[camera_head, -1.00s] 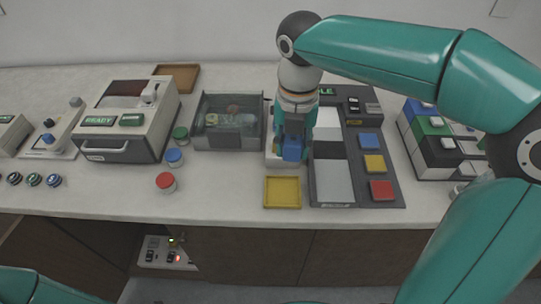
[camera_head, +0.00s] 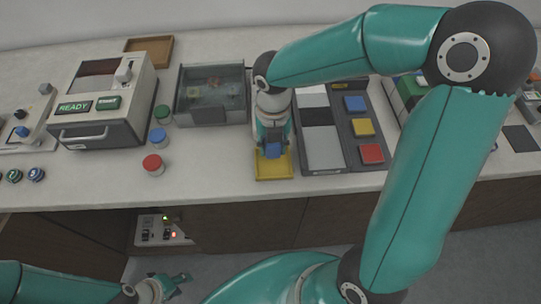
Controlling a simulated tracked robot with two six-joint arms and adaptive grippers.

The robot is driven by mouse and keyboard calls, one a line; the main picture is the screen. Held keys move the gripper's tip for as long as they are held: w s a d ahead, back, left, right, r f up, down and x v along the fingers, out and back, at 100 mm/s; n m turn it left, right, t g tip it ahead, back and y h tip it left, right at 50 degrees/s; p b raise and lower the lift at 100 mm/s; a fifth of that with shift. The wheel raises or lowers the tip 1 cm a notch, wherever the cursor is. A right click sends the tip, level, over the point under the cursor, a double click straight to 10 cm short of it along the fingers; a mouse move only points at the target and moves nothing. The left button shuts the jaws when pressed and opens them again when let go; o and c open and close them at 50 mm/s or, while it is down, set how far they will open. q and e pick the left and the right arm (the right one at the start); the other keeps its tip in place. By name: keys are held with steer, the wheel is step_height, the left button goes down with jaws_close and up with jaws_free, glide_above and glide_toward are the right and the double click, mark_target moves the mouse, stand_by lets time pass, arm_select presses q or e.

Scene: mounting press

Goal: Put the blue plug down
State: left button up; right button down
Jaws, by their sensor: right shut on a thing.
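The blue plug (camera_head: 273,151) is between the fingers of my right gripper (camera_head: 272,146), which is shut on it. It is over the yellow tray (camera_head: 274,173) at the front of the bench. I cannot tell whether the plug touches the tray. My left gripper (camera_head: 179,284) is low at the bottom of the view, in front of the bench and away from the plug. Its fingers look apart and nothing shows between them.
A dark panel with blue, yellow and red blocks (camera_head: 372,153) lies right of the tray. A clear-lidded grey box (camera_head: 210,95) stands behind left. Red, blue and green capped jars (camera_head: 153,165) and the READY press (camera_head: 103,105) stand further left. Bench between red jar and tray is clear.

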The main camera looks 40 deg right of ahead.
mark_target(273, 162)
steer(key=shift+f, duration=2.35)
steer(key=c, duration=0.7)
jaws_free()
steer(key=shift+f, duration=0.1)
steer(key=shift+c, duration=0.2)
step_height(273, 162, up, 12)
steer(key=shift+r, duration=0.2)
steer(key=shift+s+f, duration=0.1)
